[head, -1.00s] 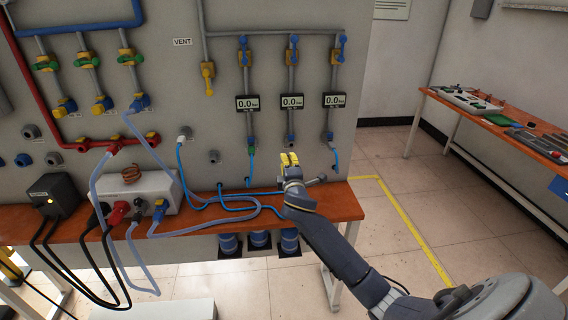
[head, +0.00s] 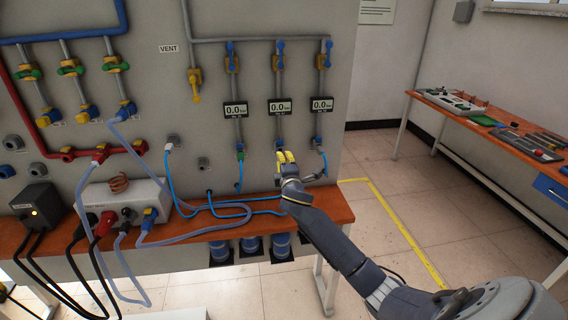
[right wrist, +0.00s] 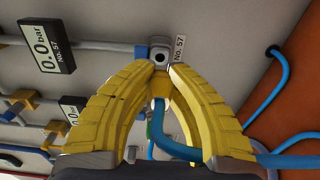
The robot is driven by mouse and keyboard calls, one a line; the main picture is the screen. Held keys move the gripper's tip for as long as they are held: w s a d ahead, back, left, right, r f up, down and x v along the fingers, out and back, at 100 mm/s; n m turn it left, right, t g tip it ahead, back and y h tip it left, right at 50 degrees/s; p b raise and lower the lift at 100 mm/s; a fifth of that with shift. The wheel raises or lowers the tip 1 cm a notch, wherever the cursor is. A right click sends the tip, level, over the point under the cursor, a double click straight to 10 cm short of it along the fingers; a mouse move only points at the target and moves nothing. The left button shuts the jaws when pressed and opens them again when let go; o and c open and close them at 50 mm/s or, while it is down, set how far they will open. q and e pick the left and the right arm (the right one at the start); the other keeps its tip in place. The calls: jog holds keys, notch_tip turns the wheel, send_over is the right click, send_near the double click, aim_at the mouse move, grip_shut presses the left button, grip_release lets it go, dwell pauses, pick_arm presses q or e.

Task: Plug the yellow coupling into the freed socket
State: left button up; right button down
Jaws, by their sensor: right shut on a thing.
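My right gripper (head: 286,157) is at the panel, just below the end of the middle gauge pipe. In the right wrist view its yellow fingers (right wrist: 160,80) are closed on the small yellow coupling (right wrist: 158,95), which has a blue hose trailing from it. The fingers hide much of the coupling. A grey socket (right wrist: 160,54) with an open dark hole and a No. 57 label lies straight ahead of the fingertips, with a small gap visible. In the head view the gripper covers the coupling. My left gripper is not in view.
Gauges reading 0.0 bar (head: 278,107) hang above. More hoses lie on the orange bench (head: 335,212). The floor to the right is clear.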

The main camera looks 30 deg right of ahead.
jog(key=shift+x, duration=1.65)
jog(key=shift+w+d, duration=0.25)
jog(key=shift+w, duration=0.4)
dwell(1.1)
